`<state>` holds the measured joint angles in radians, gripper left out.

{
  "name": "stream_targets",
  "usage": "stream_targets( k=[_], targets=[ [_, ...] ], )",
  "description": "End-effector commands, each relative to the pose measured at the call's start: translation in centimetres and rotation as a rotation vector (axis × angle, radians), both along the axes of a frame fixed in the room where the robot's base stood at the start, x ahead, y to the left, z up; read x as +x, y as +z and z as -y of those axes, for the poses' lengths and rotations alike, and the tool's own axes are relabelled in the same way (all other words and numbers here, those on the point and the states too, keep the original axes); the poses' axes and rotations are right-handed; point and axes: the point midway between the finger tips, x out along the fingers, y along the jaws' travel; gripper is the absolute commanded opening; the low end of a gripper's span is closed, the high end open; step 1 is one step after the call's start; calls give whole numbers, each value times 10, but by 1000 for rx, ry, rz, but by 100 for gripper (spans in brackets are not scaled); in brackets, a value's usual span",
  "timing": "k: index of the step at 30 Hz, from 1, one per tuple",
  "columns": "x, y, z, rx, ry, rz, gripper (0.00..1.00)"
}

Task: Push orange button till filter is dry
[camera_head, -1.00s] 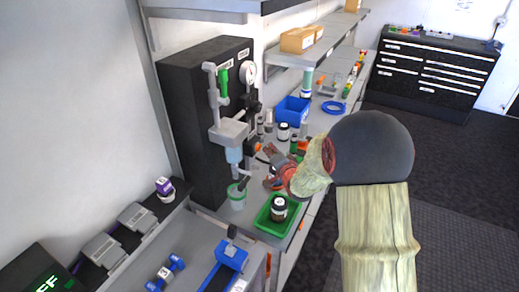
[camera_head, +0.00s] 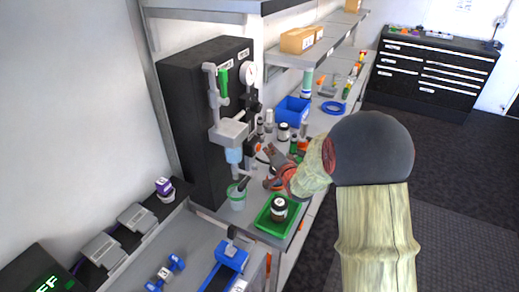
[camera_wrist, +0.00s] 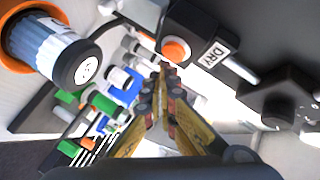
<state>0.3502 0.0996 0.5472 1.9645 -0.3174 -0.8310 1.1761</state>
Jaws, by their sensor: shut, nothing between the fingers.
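The orange button (camera_wrist: 175,50) sits in a dark housing next to a "DRY" label (camera_wrist: 212,54) in the wrist view. My gripper (camera_wrist: 165,72) is shut and empty; its fingertips appear just below the button in the picture. I cannot tell whether they touch it. In the head view my gripper (camera_head: 271,152) is right of the black cabinet (camera_head: 190,125), beside a grey block with a clear bluish cylinder (camera_head: 233,155) under it. The button is not clearly visible there. I cannot tell which part is the filter or whether it is dry.
A blue bin (camera_head: 292,110) and several bottles stand behind. A ribbed cylinder with a black cap (camera_wrist: 75,64) shows at wrist-view left.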

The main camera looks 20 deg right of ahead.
Motion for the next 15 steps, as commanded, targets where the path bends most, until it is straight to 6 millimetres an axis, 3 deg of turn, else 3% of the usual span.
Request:
stream_targets(
  k=[15],
  targets=[
    [7, 0, -6, 0, 0, 0, 0]
  ],
)
